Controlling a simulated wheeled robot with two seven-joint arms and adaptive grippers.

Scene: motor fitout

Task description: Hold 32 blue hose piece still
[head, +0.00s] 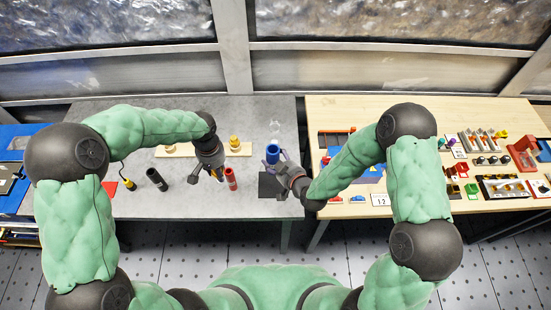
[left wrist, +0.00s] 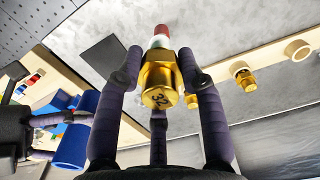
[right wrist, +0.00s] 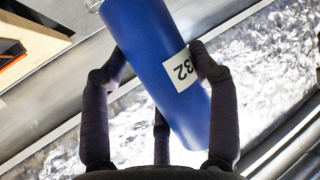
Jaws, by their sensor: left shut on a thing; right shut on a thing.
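The blue hose piece (right wrist: 155,65) is a smooth blue tube with a white label reading 32. My right gripper (right wrist: 152,68) is shut around it; the hose looks tilted in the right wrist view. It shows in the head view (head: 272,152) above the grey table and in the left wrist view (left wrist: 78,132) at the left. My left gripper (left wrist: 160,78) is shut on a brass fitting (left wrist: 161,85) with a hex collar and 32 on its end face. The fitting and the blue hose are apart.
A red tube (head: 231,179) and a black tube (head: 156,179) stand on the grey table (head: 120,120). A board (head: 175,151) with brass fittings lies behind my left gripper. A dark mat (head: 268,186) lies near the front edge. The wooden table (head: 440,107) at right is crowded.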

